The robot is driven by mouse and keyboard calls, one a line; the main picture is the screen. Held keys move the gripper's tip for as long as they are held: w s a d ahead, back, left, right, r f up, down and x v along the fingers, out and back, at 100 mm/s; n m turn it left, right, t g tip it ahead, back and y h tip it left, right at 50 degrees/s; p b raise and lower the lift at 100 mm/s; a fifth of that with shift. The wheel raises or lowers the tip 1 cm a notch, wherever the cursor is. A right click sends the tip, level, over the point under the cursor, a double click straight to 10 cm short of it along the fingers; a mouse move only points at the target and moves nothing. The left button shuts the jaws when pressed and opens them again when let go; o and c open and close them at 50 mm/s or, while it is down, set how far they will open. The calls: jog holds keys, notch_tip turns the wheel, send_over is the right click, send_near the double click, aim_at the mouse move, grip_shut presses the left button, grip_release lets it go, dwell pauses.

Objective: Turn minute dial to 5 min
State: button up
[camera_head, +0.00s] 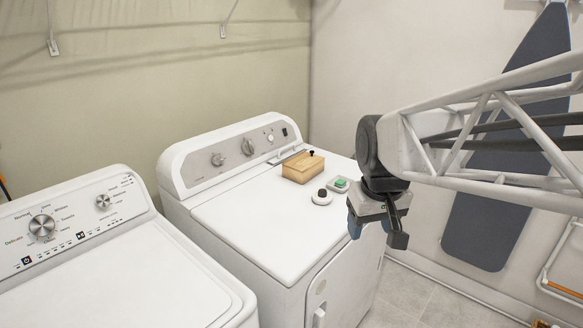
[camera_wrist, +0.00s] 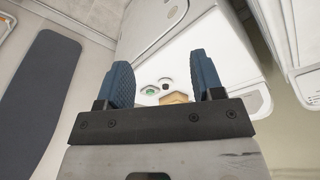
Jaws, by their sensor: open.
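A white round dial with a black knob (camera_head: 322,197) sits on top of the right-hand white machine, near its right edge. It also shows small in the wrist view (camera_wrist: 166,86), between my fingers in the picture but well beyond them. The right machine's back panel carries a larger grey dial (camera_head: 247,147) and a smaller one (camera_head: 218,159). Their markings are too small to read, so I cannot tell which is the minute dial. My gripper (camera_head: 376,230) is open and empty, hanging right of the machine top and apart from everything.
A wooden box with a black knob (camera_head: 302,168) and a green button on a grey base (camera_head: 341,184) stand beside the round dial. Another white machine (camera_head: 130,275) is at left. A dark ironing board (camera_head: 490,215) hangs at right. The front machine top is clear.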

jog(key=w+n, duration=0.2)
jog(key=w, duration=1.2)
jog(key=n+g, duration=0.2)
jog(key=n, duration=0.2)
send_over(323, 191)
notch_tip(323, 191, down, 13)
jog(key=shift+s+f, duration=0.1)
jog(key=shift+f, duration=0.05)
jog(key=shift+w+f, duration=0.2)
jog(key=shift+w, duration=0.1)
jog(key=shift+f, duration=0.15)
jog(key=shift+f, duration=3.75)
jog(key=c, duration=0.9)
